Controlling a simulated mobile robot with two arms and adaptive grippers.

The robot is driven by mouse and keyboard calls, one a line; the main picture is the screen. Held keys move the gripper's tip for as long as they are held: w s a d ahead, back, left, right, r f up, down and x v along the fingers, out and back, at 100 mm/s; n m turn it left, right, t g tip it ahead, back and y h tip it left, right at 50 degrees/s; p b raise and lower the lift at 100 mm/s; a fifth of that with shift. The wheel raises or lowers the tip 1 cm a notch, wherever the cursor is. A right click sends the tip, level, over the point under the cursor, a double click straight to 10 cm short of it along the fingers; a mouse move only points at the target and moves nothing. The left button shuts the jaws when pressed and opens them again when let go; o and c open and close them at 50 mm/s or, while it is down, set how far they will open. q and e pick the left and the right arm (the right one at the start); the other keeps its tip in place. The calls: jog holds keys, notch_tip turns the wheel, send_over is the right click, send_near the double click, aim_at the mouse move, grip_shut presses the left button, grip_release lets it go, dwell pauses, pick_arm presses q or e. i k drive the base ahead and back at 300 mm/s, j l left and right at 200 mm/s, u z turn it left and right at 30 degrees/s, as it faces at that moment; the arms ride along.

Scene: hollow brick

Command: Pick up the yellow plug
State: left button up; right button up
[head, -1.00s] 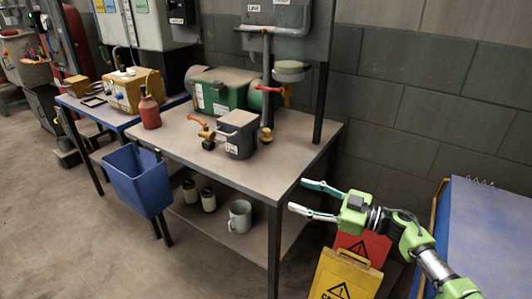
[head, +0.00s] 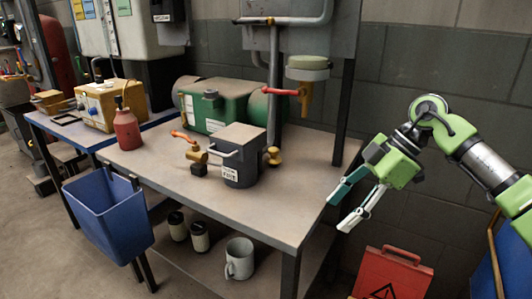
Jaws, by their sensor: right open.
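A small yellow piece (head: 273,156), which looks like the yellow plug, sits on the table beside the grey box, near the foot of the vertical pipe. Part of it may be hidden by the box. My right gripper (head: 339,214) is open and empty, with its fingers pointing down and left. It is just off the table's right edge, to the right of and nearer than the plug, well apart from it. My left gripper is not in view.
A red-handled valve (head: 303,95) hangs above. The table's front right is clear.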

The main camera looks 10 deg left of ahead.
aim_at(274, 161)
jog(key=i+j, duration=0.25)
jog(key=i, duration=0.15)
jog(key=i+j, duration=0.25)
jog(key=i, duration=0.15)
